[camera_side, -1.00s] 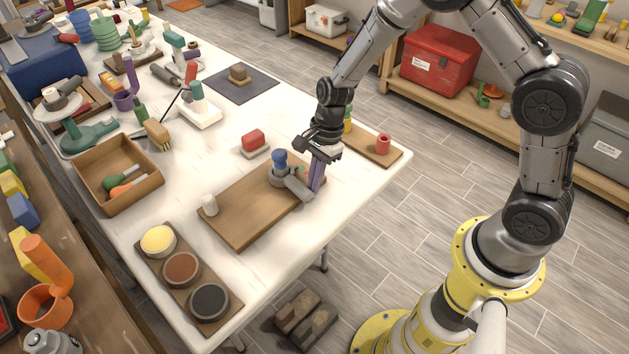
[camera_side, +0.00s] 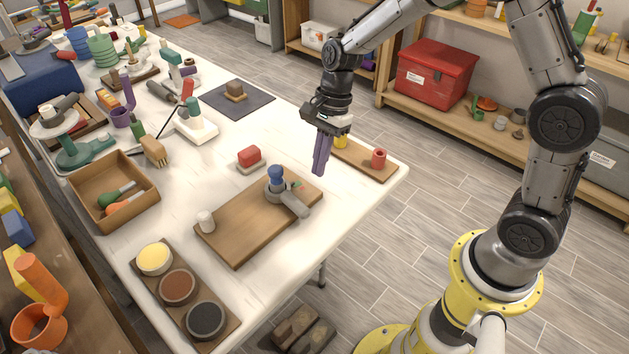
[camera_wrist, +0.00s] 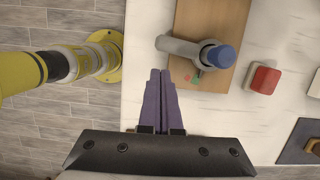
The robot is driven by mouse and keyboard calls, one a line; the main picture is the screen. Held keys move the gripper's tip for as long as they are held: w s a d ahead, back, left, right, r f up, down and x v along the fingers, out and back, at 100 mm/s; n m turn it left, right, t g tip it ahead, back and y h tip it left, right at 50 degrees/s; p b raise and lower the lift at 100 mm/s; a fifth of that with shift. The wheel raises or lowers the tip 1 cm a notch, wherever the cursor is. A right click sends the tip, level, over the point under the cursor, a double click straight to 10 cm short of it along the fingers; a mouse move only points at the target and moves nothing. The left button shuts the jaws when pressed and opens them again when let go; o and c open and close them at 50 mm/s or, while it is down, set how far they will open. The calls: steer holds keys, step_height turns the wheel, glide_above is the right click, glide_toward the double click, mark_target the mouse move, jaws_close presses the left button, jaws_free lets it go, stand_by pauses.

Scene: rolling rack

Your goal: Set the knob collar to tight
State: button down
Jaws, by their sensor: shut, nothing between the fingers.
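The knob collar (camera_side: 274,190) is a grey ring with a thick grey lever (camera_side: 295,204), set around a post with a blue top (camera_side: 275,173). It stands on a wooden board (camera_side: 235,228). In the side view the lever points to the lower right; in the wrist view the lever (camera_wrist: 176,46) points left of the blue knob (camera_wrist: 221,56). Small green and reddish marks (camera_wrist: 194,77) show on the board beside the collar. My gripper (camera_side: 320,172) is shut and empty, above the table to the right of the collar and apart from it. Its purple fingers (camera_wrist: 160,75) are together.
A red block (camera_side: 249,156) on a pale base sits behind the board. A small tray (camera_side: 362,162) with yellow and red pieces is beyond my gripper. A three-disc tray (camera_side: 215,331) is at front left.

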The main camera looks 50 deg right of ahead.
mark_target(285, 197)
steer(key=d+m+t+y, duration=0.15)
steer(key=d+y, duration=0.25)
steer(key=d, duration=0.5)
steer(key=shift+g, duration=0.25)
steer(key=x, duration=0.9)
steer(key=shift+a+r, duration=0.1)
steer(key=shift+a, duration=0.1)
steer(key=a, duration=0.1)
steer(key=a+f, duration=0.1)
steer(key=a, duration=0.1)
steer(key=shift+w+a+f, duration=0.1)
steer(key=shift+w+f, duration=0.05)
steer(key=shift+f, duration=0.05)
steer(key=shift+w+a+f, duration=0.1)
steer(key=shift+a+f, duration=0.05)
steer(key=shift+a, duration=0.4)
steer(key=shift+a, duration=0.15)
steer(key=shift+a+f, duration=0.1)
steer(key=shift+a, duration=0.45)
